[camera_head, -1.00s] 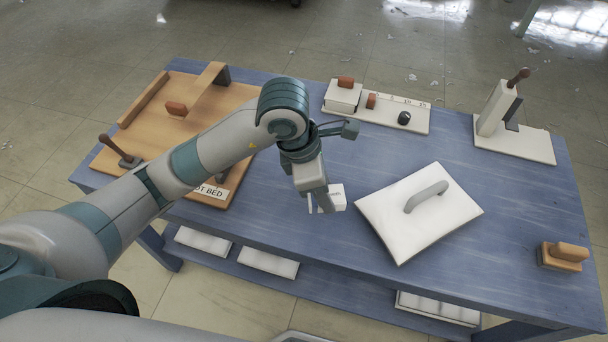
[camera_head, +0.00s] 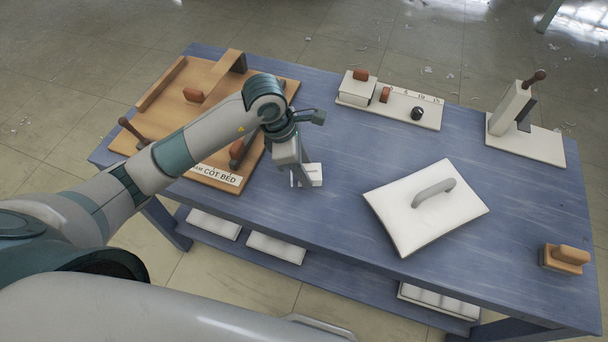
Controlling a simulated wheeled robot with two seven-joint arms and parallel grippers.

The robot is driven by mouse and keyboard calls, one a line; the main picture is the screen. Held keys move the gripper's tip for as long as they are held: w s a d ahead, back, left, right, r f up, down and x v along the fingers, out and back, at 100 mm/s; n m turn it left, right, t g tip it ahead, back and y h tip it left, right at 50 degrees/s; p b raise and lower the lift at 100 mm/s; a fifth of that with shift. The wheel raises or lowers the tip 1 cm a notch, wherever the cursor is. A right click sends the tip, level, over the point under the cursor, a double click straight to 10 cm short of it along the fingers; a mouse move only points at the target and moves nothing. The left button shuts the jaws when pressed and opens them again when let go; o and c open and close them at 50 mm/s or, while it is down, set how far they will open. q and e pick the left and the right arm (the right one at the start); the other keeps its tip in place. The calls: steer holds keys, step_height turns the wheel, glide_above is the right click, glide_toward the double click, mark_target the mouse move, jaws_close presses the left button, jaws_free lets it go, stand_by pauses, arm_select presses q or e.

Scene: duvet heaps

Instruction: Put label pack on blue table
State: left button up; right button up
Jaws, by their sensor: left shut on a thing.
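The label pack (camera_head: 313,173) is a small white block with faint dark print on it. My left gripper (camera_head: 300,180) is shut on it, low over the blue table (camera_head: 340,206), near its front edge left of centre. The fingers hide part of the pack. I cannot tell whether its underside touches the tabletop. My right gripper is not in view.
A wooden board (camera_head: 160,117) marked COT BED lies left. A white pillow-like pad with a grey handle (camera_head: 427,205) lies right of the pack. A white panel with knobs (camera_head: 390,100), a white upright device (camera_head: 525,130) and a wooden-handled block (camera_head: 565,258) also stand on the table.

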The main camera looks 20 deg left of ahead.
arm_select(q)
steer(key=shift+f+p, duration=0.7)
steer(key=shift+f, duration=1.3)
steer(key=shift+f, duration=0.1)
steer(key=shift+f, duration=0.1)
steer(key=o, duration=1.1)
steer(key=shift+c, duration=0.2)
steer(key=shift+r, duration=0.2)
